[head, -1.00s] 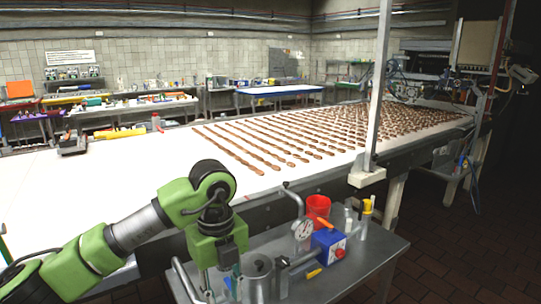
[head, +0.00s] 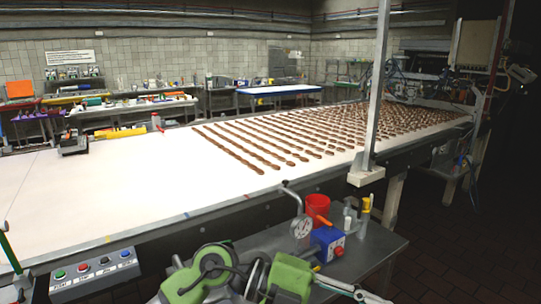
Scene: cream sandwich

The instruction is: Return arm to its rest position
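My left arm shows at the bottom centre of the head view as a folded pair of green joints with dark caps and a cable. Thin silver jointed parts of my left gripper (head: 345,289) stick out to the right of the green wrist, low in front of the grey side table. Most of the gripper is cut off by the bottom edge, so its opening and anything between its fingers cannot be made out. My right gripper is not in view.
A white conveyor (head: 120,195) carries rows of brown biscuits (head: 262,148). A button panel (head: 95,273) is at its front left. A metal post (head: 378,90) stands behind.

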